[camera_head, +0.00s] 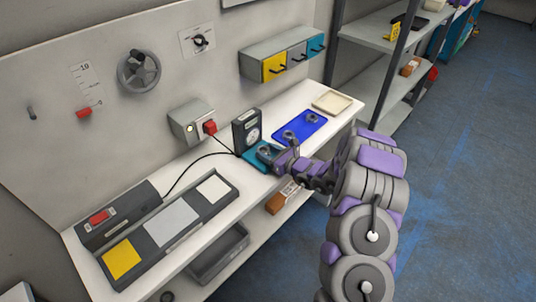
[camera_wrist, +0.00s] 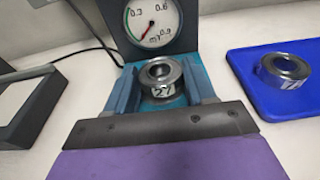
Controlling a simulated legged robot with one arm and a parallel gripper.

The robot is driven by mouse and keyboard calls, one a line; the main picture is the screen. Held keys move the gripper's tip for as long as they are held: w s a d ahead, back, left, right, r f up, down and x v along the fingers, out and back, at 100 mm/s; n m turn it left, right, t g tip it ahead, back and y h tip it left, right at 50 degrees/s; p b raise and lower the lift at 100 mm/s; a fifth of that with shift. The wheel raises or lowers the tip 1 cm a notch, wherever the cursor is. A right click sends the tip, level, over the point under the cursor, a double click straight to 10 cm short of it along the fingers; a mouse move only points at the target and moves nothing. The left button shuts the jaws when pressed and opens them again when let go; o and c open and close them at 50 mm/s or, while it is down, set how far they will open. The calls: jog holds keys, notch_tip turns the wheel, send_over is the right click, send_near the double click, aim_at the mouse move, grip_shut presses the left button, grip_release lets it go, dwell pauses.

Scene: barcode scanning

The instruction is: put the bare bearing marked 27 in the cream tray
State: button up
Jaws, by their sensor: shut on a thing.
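The bare bearing marked 27 (camera_wrist: 162,80) is a grey metal ring with a white label. It sits between the two blue fingers of my gripper (camera_wrist: 163,92), which are shut on it. In the wrist view it is in front of the dial gauge (camera_wrist: 153,20) and over its teal base; whether it touches the base I cannot tell. In the head view my gripper (camera_head: 271,154) is at the gauge's base. The cream tray (camera_head: 332,102) lies empty at the far right end of the bench.
A blue mat (camera_head: 313,125) holds another labelled bearing (camera_wrist: 285,71) right of my gripper, between gauge and cream tray. The gauge (camera_head: 247,130) stands close behind. A black cable (camera_head: 187,164) runs to the left. A dark panel with yellow, grey and white pads (camera_head: 171,222) is front left.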

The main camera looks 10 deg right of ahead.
jog(key=shift+f, duration=0.25)
jog(key=o, duration=1.2)
jog(key=shift+f, duration=0.1)
